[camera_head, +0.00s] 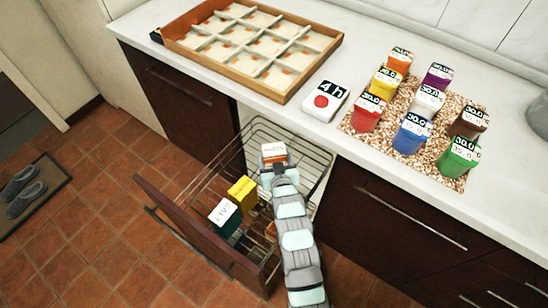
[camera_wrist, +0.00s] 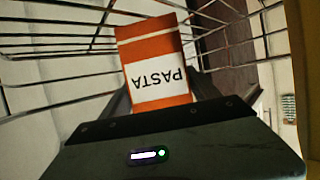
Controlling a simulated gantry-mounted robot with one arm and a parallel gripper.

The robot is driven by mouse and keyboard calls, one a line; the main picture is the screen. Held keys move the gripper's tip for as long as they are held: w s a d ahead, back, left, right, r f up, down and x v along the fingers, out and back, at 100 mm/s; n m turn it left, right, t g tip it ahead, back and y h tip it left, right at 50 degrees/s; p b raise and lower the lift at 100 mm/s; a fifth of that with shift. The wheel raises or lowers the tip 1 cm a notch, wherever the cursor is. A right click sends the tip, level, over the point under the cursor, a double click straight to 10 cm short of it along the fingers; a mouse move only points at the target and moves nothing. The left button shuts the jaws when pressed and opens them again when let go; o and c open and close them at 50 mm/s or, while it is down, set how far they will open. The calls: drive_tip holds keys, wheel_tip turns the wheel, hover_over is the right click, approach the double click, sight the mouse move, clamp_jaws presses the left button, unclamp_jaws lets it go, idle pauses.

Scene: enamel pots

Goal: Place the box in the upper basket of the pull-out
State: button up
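An orange and white box marked PASTA (camera_wrist: 155,65) is between the two dark fingers of my gripper (camera_wrist: 160,100) in the wrist view. Both fingers lie close against its sides and look shut on it. In the head view the box (camera_head: 273,153) is at the tip of my gripper (camera_head: 274,162), over the back part of the wire pull-out (camera_head: 313,170). The pull-out stands open, its dark front panel (camera_head: 205,235) toward the lower left. Whether the box touches the basket floor cannot be told.
A yellow box (camera_head: 242,192) and a dark green SALT box (camera_head: 225,214) stand near the pull-out's front. Wire rails (camera_wrist: 60,45) surround my gripper.

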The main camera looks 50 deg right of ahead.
drive_tip(key=o, duration=0.4)
drive_tip(key=shift+c, duration=0.2)
drive_tip(key=shift+s+a+r+p, duration=0.25)
drive_tip(key=shift+s+r+p, duration=0.05)
drive_tip(key=shift+s+r, duration=0.1)
drive_tip(key=shift+p+v, duration=0.5)
drive_tip(key=shift+v, duration=0.6)
drive_tip(key=shift+s+a, duration=0.3)
drive_tip(key=shift+s, duration=0.1)
drive_tip(key=shift+w, duration=0.1)
